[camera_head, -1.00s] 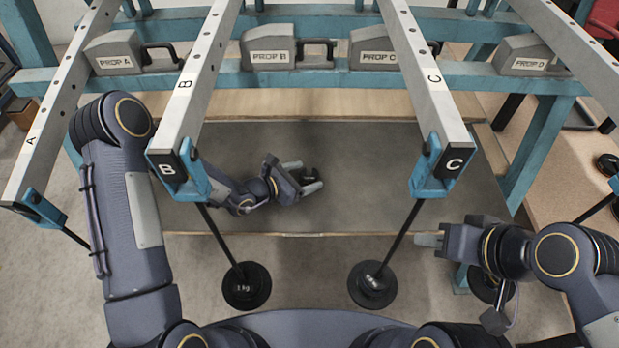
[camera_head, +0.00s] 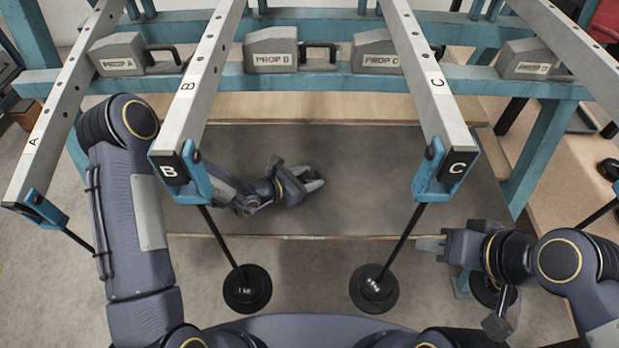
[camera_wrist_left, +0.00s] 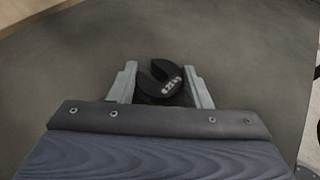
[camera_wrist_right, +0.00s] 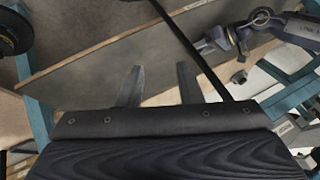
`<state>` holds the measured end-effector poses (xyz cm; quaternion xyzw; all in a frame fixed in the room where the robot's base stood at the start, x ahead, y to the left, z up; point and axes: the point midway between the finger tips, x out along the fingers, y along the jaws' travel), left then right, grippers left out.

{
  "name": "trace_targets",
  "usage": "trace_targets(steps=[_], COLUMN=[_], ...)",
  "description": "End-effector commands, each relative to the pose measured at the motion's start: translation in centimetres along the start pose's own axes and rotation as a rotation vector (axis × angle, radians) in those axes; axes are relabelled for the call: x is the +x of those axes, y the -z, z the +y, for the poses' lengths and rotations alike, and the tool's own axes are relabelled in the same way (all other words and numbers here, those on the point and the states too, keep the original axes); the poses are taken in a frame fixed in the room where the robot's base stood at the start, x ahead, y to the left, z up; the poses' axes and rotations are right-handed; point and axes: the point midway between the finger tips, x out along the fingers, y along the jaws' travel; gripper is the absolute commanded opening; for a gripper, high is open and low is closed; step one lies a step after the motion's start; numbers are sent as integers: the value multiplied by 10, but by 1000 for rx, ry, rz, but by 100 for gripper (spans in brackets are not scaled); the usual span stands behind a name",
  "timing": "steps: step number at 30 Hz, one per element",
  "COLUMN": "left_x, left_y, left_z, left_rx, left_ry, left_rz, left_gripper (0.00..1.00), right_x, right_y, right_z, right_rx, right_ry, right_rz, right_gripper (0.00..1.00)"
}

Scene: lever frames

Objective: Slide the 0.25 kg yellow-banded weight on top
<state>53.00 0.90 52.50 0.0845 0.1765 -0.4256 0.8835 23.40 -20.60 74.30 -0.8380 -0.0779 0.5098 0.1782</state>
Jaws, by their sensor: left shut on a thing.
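My left gripper (camera_head: 310,180) is over the grey board (camera_head: 350,160) under the beams. In the left wrist view, a black slotted weight (camera_wrist_left: 164,88) with pale, unreadable lettering sits between its fingers (camera_wrist_left: 163,88), slot facing away; the gripper is shut on it. No yellow band shows on it here. Black round weights hang on rods under lever B (camera_head: 247,290) and lever C (camera_head: 374,289). My right gripper (camera_head: 432,244) is empty beside the lever C rod; its fingers (camera_wrist_right: 158,88) stand apart.
Grey levers B (camera_head: 205,85) and C (camera_head: 425,80) reach forward overhead, ending in teal brackets. Grey prop blocks, including PROP B (camera_head: 270,50), sit on the teal rail (camera_head: 220,75). Dark discs (camera_head: 610,168) lie at the far right. Much of the board is clear.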

Motion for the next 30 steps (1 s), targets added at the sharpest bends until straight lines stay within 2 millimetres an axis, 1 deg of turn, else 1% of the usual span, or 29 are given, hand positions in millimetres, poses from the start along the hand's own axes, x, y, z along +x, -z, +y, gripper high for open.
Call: trace_targets(steps=[9,12,18,30], left_x=[-23,-30,-38,-48], left_y=[-58,-74,-94,-117], left_z=[0,0,0,0], left_rx=[5,5,2,1], left_ry=[-1,0,1,1], left_rz=[-6,-5,-3,-3], left_gripper=[22,22,22,22], right_x=[-17,-20,-26,-37], right_y=[8,10,13,19], right_z=[-8,-9,-12,-17], right_rx=[0,0,0,0], right_ry=[0,0,0,0], right_rz=[0,0,0,0], right_gripper=[33,33,33,33])
